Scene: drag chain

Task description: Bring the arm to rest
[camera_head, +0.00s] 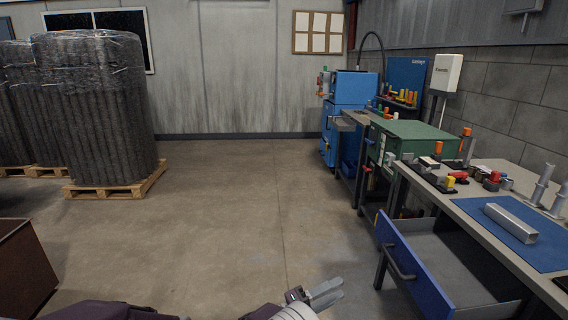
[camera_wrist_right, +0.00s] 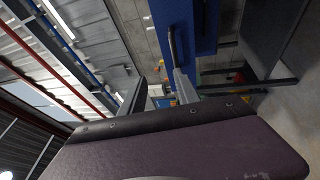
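My right gripper (camera_head: 335,289) is low at the bottom centre of the head view, in front of the bench and left of the open drawer (camera_head: 408,268). Its two pale fingers are apart with nothing between them. The right wrist view shows the same gripper (camera_wrist_right: 160,80) with a gap between its fingers and the blue drawer front (camera_wrist_right: 205,25) beyond. A purple part of my left arm shows at the bottom left edge of the head view. My left gripper is not visible.
A blue mat (camera_head: 515,232) with a metal profile (camera_head: 510,222) lies on the workbench at right. The drawer sticks out into the aisle. A brown bin (camera_head: 22,265) stands at lower left, a wrapped pallet load (camera_head: 95,110) behind it. The middle floor is clear.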

